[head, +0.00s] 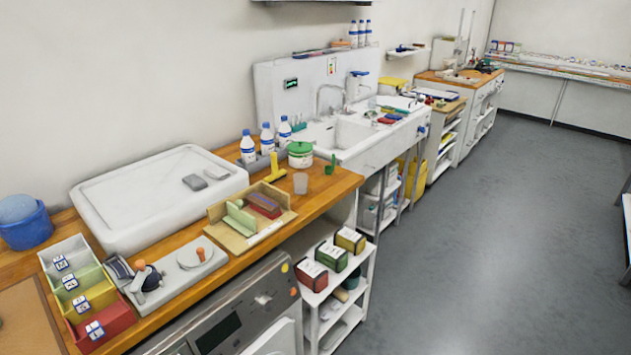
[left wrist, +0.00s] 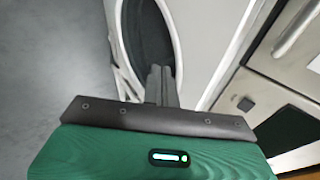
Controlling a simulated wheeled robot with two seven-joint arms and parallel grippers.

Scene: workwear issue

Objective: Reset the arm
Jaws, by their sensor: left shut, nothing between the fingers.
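My left gripper (left wrist: 161,84) shows in the left wrist view, its two dark fingers together with nothing between them. It is in front of a white appliance (left wrist: 190,45) with a dark round opening, and no object touches the fingers. Neither gripper nor arm shows in the head view. My right gripper is not in any view.
A wooden counter (head: 318,192) holds a white basin (head: 150,165), coloured bins (head: 103,325) and a wooden tray (head: 236,240). A washing machine (head: 225,318) and a white shelf cart (head: 353,290) with several boxes stand below. Grey floor (head: 500,230) is clear at right.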

